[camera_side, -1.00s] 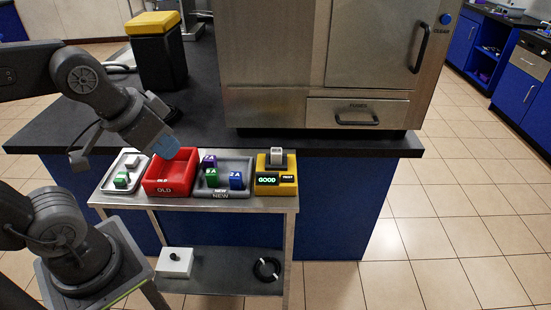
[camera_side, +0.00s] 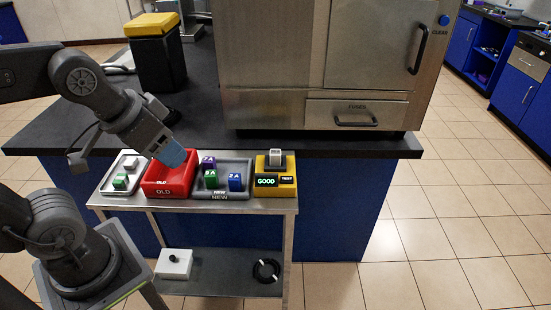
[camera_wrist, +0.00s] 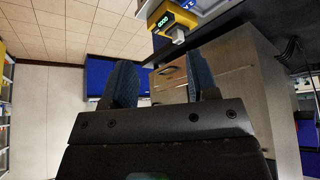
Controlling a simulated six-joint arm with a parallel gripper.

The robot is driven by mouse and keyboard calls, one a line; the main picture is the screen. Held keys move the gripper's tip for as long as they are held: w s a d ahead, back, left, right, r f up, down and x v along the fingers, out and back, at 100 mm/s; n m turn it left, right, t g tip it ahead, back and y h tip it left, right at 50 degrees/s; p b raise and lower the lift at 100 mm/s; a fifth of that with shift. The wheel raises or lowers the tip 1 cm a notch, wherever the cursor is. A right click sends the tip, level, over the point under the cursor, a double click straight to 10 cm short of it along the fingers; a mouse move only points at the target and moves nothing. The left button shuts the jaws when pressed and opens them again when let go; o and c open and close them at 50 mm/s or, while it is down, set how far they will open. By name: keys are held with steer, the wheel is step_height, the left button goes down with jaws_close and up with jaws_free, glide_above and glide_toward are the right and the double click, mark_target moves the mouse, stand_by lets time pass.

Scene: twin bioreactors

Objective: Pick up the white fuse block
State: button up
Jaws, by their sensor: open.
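A whitish fuse block (camera_side: 276,156) sits upright in the top of the yellow tester (camera_side: 288,189) at the right end of the cart. The tester's green display (camera_side: 266,181) reads GOOD. In the wrist view the pale block (camera_wrist: 178,34) sticks out of the yellow tester (camera_wrist: 172,18) near the top, beyond the fingers. My gripper (camera_side: 170,153) hangs above the red OLD bin, left of the tester and well apart from the block. In the wrist view my gripper (camera_wrist: 162,82) has its two blue fingers spread with nothing between them.
On the cart are the red OLD bin (camera_side: 165,192), a grey NEW tray (camera_side: 222,195) with purple, green and blue blocks, and a pale tray (camera_side: 108,187) with a green and a whitish block. The steel machine (camera_side: 270,107) stands behind the tester.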

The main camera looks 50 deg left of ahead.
steer(key=shift+o, duration=0.5)
steer(key=n+g+y, duration=0.1)
steer(key=n+g, duration=0.4)
steer(key=n, duration=0.4)
glide_above(276, 152)
steer(key=d, duration=0.1)
step_height(276, 152, down, 6)
steer(key=f, duration=0.8)
steer(key=a+f, duration=0.1)
steer(key=f, duration=0.4)
steer(key=shift+a+f, duration=0.1)
steer(key=shift+c, duration=0.3)
steer(key=c, duration=1)
